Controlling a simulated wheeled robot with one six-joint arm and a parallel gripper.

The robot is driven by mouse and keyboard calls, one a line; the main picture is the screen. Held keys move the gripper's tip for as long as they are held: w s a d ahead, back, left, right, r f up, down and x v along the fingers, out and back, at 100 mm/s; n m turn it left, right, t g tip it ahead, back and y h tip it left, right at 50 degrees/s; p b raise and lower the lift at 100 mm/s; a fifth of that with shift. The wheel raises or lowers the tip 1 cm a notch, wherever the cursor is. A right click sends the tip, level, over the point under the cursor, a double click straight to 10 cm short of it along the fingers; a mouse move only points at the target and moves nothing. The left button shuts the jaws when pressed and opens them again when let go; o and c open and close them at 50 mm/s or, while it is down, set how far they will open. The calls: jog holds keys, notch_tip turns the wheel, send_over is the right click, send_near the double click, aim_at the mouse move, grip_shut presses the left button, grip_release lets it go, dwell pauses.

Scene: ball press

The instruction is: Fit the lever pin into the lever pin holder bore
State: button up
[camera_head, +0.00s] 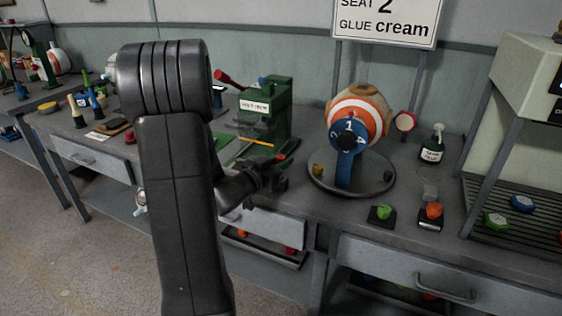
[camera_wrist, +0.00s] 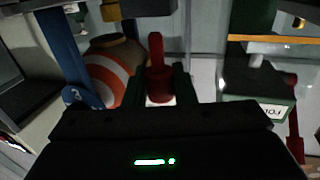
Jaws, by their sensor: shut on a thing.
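My gripper (camera_head: 274,178) is shut on a red stepped pin, which I take to be the lever pin (camera_wrist: 157,72). In the wrist view the pin stands between the two dark fingers, with its narrower end pointing away from the palm. In the head view only a small red tip (camera_head: 281,157) shows above the fingers. The gripper hangs in front of the bench, near the green press (camera_head: 281,118), which has a red-ended lever (camera_head: 228,79). I cannot clearly make out the lever pin holder or its bore in either view.
A striped ball (camera_head: 362,107) sits on a blue stand with a round base to the right of my gripper. Small black blocks with green (camera_head: 383,212) and orange (camera_head: 431,210) pieces stand at the bench front. A glue bottle (camera_head: 433,148) stands behind them. An open drawer (camera_head: 262,247) lies below.

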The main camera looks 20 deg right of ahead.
jog(key=shift+f+b, duration=1.95)
jog(key=shift+f, duration=0.4)
jog(key=o, duration=1.1)
jog(key=shift+c, duration=0.2)
jog(key=v, duration=1.4)
jog(key=shift+p, duration=0.35)
jog(key=shift+d, duration=0.15)
jog(key=x, duration=1.3)
jog(key=shift+w+d+b, duration=0.15)
jog(key=shift+d+b, duration=0.15)
jog(key=shift+r, duration=0.2)
